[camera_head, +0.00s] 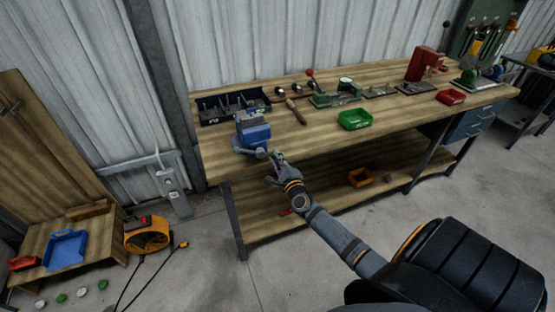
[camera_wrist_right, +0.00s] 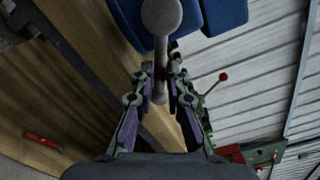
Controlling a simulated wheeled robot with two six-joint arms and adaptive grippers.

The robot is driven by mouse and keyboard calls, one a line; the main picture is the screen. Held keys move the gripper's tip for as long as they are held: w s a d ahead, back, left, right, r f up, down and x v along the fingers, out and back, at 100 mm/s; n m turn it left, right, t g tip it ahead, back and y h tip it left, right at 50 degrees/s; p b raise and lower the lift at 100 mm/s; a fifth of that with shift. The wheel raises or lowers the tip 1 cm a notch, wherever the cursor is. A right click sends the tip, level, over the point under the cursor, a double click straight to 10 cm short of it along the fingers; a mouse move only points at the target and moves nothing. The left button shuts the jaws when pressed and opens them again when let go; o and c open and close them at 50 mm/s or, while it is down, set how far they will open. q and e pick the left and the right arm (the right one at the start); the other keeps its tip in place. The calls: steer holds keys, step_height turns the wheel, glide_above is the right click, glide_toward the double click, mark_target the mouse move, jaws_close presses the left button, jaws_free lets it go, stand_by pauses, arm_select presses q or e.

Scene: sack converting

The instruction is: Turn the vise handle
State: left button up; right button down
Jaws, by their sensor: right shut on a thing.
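A blue vise (camera_head: 253,133) stands at the left front of the wooden workbench. Its grey handle (camera_head: 258,153) sticks out at the front of the bench. My right gripper (camera_head: 275,162) reaches up to the handle from the front. In the right wrist view the vise's blue body (camera_wrist_right: 224,14) is at the top, and the grey handle bar (camera_wrist_right: 160,75) with a round end hangs down between the two fingers. My right gripper (camera_wrist_right: 160,92) is shut on this bar. My left gripper is in neither view.
The workbench (camera_head: 330,145) holds a black bin (camera_head: 233,106), a hammer (camera_head: 296,112), a green tray (camera_head: 354,119) and a red press (camera_head: 420,65). An orange cable reel (camera_head: 147,235) stands on the floor at left.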

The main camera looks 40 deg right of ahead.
steer(key=shift+a+f+m, duration=0.1)
steer(key=shift+f+m, duration=0.3)
steer(key=shift+f, duration=0.1)
steer(key=c, duration=1.5)
jaws_free()
steer(key=shift+s, duration=0.1)
steer(key=shift+c, duration=0.2)
steer(key=shift+o, duration=1)
steer(key=shift+r, duration=0.2)
steer(key=v, duration=1.2)
